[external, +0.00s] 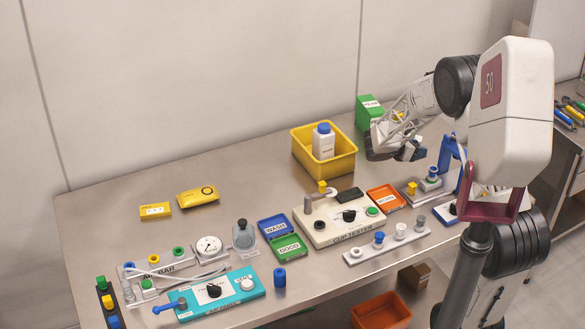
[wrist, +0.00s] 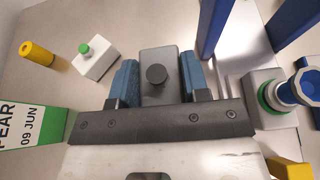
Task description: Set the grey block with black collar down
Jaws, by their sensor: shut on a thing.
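The grey block with black collar (wrist: 150,57) sits between the two blue fingers of my gripper (wrist: 160,78) in the wrist view. A round black piece shows on its near-centre face. The fingers press on its left and right sides. In the external view my gripper (external: 408,151) is over the back right of the steel table, right of the yellow bin. The block is small and partly hidden by the fingers there. I cannot tell whether its underside touches the table.
A green labelled box (external: 369,113) stands behind my gripper; it also shows in the wrist view (wrist: 30,122). A white block with green button (wrist: 95,60) and a yellow cylinder (wrist: 37,53) lie left. A blue frame (external: 449,152) stands right. The yellow bin (external: 340,167) holds a bottle.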

